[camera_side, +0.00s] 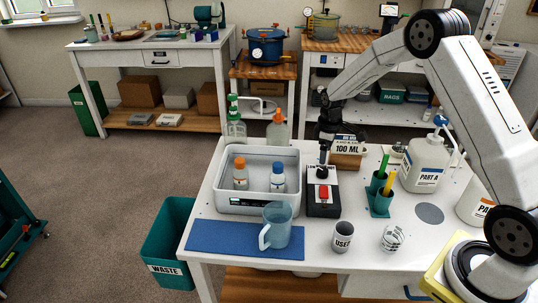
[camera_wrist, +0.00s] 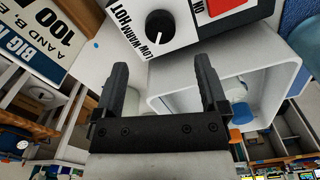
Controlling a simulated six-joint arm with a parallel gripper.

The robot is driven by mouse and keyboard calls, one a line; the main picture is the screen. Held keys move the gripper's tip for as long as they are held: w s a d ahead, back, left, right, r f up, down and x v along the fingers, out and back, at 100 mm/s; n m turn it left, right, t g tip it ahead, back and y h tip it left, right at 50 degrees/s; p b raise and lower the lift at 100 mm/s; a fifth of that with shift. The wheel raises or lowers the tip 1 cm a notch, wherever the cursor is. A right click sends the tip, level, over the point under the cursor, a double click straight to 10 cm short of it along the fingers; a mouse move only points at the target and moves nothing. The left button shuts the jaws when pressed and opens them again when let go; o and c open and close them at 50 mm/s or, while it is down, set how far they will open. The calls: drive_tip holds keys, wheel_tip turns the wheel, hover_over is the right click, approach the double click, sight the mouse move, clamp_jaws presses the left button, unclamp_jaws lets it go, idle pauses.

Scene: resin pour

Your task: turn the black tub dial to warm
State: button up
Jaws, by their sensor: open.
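The black dial (camera_wrist: 159,24) is a round knob on a white panel lettered LOW, WARM and HOT in the wrist view. In the side view the black control box (camera_side: 316,208) with a red switch (camera_side: 323,193) stands right of the white tub (camera_side: 232,207); my gripper hides the dial there. The tub also shows in the wrist view (camera_wrist: 163,103). My gripper (camera_wrist: 160,66) is open and empty, its fingertips short of the dial in the picture. In the side view my gripper (camera_side: 323,160) points down over the box's far end.
Two bottles stand in the tub. A blue jug (camera_side: 279,228) stands on a blue mat (camera_side: 215,238) in front. A teal pen holder (camera_side: 380,203) is right of the box, and a 100 ML sign (camera_side: 347,147) stands behind. Cups (camera_side: 342,237) are in front.

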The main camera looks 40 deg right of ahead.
sight(323, 170)
drive_tip(key=shift+f, duration=3.6)
clamp_jaws()
drive_tip(key=shift+m, duration=0.5)
drive_tip(key=m, duration=0.3)
drive_tip(key=shift+m, duration=0.3)
drive_tip(key=m, duration=0.5)
